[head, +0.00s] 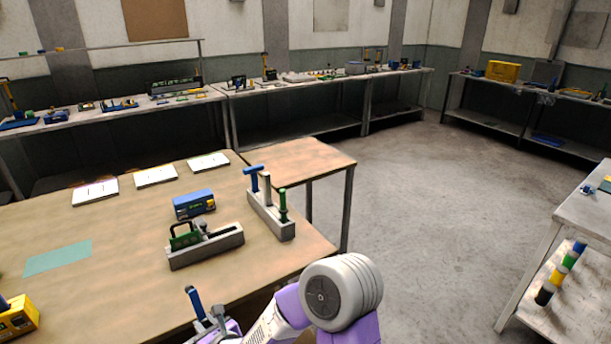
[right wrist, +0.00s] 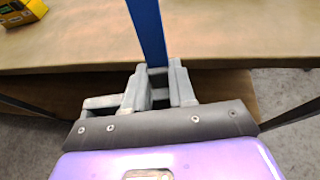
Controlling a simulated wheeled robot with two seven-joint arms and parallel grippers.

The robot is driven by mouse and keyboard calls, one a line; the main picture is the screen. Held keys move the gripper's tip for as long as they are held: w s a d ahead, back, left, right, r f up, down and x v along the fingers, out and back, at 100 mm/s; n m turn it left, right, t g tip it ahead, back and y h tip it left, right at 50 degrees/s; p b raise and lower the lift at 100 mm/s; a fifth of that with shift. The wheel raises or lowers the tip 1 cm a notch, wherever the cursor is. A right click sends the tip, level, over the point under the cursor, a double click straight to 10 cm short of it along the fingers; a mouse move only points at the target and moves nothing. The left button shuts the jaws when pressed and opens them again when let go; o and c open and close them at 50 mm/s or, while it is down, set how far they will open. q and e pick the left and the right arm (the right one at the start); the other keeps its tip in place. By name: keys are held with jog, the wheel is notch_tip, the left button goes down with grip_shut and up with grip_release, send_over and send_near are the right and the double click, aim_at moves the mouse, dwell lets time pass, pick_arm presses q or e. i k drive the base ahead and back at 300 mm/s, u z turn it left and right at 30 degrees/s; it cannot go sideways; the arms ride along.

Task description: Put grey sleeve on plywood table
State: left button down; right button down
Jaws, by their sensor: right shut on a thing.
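My right gripper (head: 208,322) is at the near edge of the large brown table (head: 130,225). Its grey fingers are shut on a blue bar (head: 194,300), which also stands out between the fingers (right wrist: 158,85) in the right wrist view (right wrist: 149,35). A pale grey upright piece (head: 266,187), perhaps the grey sleeve, stands in a grey rack (head: 272,222) between a blue T-handle (head: 253,177) and a green handle (head: 282,204). A smaller plywood-coloured table (head: 305,157) adjoins the large one at the back right; its visible top is bare. My left gripper is out of view.
A grey holder (head: 205,250) with a green-handled tool and a blue box (head: 194,204) stand near the rack. A yellow box (head: 18,318) is at the left front. A teal mat (head: 58,258) and three white sheets (head: 155,176) lie flat. Open floor (head: 420,190) is to the right.

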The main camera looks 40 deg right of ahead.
aim_at(304, 158)
jog(key=z, duration=2.6)
jog(key=i, duration=4.85)
jog(key=u, duration=3.75)
